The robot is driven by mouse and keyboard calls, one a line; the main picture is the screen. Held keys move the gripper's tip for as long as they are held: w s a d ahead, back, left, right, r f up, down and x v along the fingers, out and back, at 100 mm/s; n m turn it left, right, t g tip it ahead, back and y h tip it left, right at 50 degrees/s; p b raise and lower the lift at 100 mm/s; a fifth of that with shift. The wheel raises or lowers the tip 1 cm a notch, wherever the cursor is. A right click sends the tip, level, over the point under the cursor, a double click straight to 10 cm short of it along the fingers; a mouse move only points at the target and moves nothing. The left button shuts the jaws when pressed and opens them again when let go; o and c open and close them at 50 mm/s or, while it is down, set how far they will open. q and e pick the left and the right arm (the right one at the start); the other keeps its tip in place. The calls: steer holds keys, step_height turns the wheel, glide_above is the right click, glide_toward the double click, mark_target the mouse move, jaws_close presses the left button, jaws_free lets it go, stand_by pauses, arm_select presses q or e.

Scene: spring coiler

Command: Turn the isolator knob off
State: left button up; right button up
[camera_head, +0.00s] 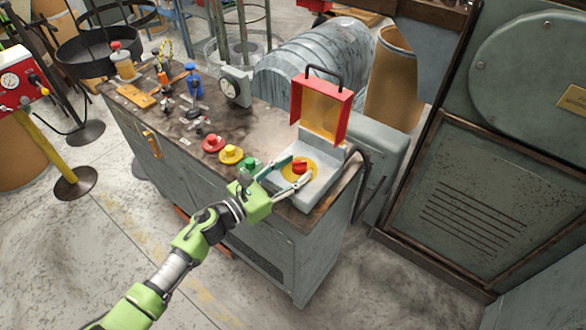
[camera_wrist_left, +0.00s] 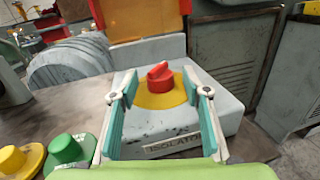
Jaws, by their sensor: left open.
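The red isolator knob (camera_head: 299,167) sits on a round yellow plate (camera_head: 314,171) on top of a grey isolator box (camera_head: 322,184) at the bench's right end. In the left wrist view the red knob (camera_wrist_left: 160,76) stands centred beyond the fingertips, its raised grip slightly slanted. The box front bears an isolator label (camera_wrist_left: 172,145). A red-framed, amber cover (camera_head: 323,108) stands raised behind the knob. My left gripper (camera_head: 297,170) is open, with its fingers on either side of the line to the knob; contact is not visible. My right gripper is not in view.
Green (camera_head: 251,163), yellow (camera_head: 231,154) and red (camera_head: 213,143) buttons stand left of the box on the bench (camera_head: 180,122). A large dark cabinet (camera_head: 490,160) rises at the right.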

arm_select(q)
steer(key=c, duration=1.1)
